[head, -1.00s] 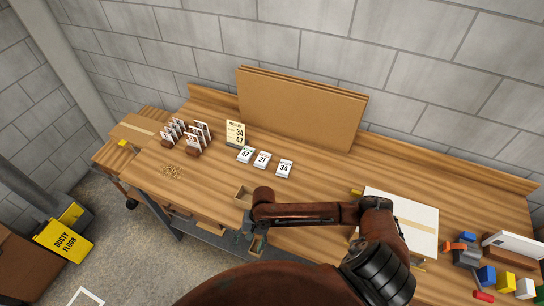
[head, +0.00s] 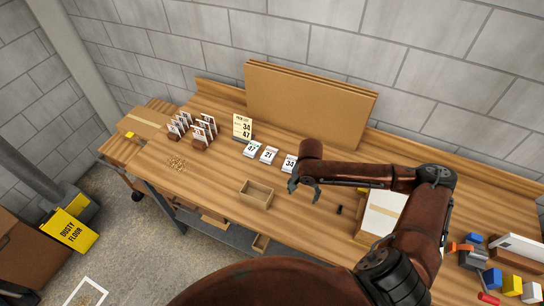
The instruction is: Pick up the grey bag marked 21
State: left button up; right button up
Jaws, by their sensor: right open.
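The bag marked 21 (head: 269,155) lies on the wooden bench, a small pale packet with a dark number. It is the middle of three: the bag marked 47 (head: 252,149) is to its left and the bag marked 34 (head: 289,163) to its right. My right gripper (head: 305,192) is open and empty, pointing down just in front of the bag marked 34 and right of the bag marked 21. My left gripper is not in view.
An open wooden box (head: 246,201) stands in front of the bags. A yellow list card (head: 242,127) reading 34 and 47 stands behind them. Card racks (head: 202,137) are at left, a white-topped box (head: 381,216) at right. Large brown boards (head: 310,100) lean at the back.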

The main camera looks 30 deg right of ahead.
aim_at(270, 154)
jog(key=i, duration=1)
